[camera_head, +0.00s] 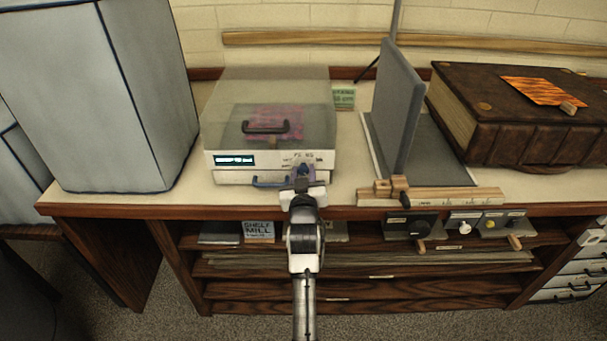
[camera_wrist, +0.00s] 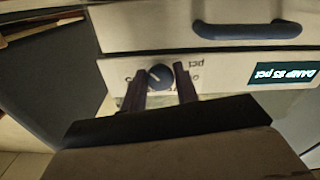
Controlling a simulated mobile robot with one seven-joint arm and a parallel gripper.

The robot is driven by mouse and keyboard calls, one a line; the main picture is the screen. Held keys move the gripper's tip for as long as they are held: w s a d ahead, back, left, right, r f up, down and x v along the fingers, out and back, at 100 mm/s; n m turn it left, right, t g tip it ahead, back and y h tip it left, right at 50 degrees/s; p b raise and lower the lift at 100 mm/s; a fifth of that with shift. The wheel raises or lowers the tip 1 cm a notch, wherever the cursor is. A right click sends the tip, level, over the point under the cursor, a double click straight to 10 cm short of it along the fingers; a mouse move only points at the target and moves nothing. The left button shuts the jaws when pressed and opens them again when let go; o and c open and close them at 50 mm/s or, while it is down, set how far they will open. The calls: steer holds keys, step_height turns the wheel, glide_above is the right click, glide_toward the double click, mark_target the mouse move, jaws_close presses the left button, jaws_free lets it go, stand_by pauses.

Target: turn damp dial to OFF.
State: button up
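The damp box (camera_head: 222,178) is a pale cabinet with a clear lid at the left of the counter. Its front has a dark display (camera_head: 235,160), which reads upside down as "DAMP 85 pct" in the wrist view (camera_wrist: 285,74). The damp dial (camera_wrist: 159,76) is a small round blue-grey knob with a pale pointer line on the panel. My gripper (camera_wrist: 160,74) has its two dark fingers open, one on each side of the dial. I cannot tell whether they touch it. In the head view my gripper (camera_head: 302,182) is at the box's front right and partly covers the dial.
A blue drawer handle (camera_wrist: 246,30) is beside the dial. A grey upright press board (camera_head: 398,105) and a thick brown book (camera_head: 520,115) stand to the right. A wooden bar (camera_head: 440,196) lies at the counter edge, with black, white and yellow knobs below it.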

steer(key=c, duration=0.5)
steer(key=shift+o, duration=0.2)
steer(key=shift+n, duration=0.3)
steer(key=n+b, duration=0.1)
steer(key=n, duration=0.5)
steer(key=shift+b, duration=0.4)
steer(key=n+b, duration=0.1)
steer(key=n, duration=0.3)
steer(key=shift+n, duration=0.4)
steer(key=shift+n+b, duration=0.6)
steer(key=shift+n, duration=1.6)
steer(key=shift+r, duration=0.1)
steer(key=o, duration=0.9)
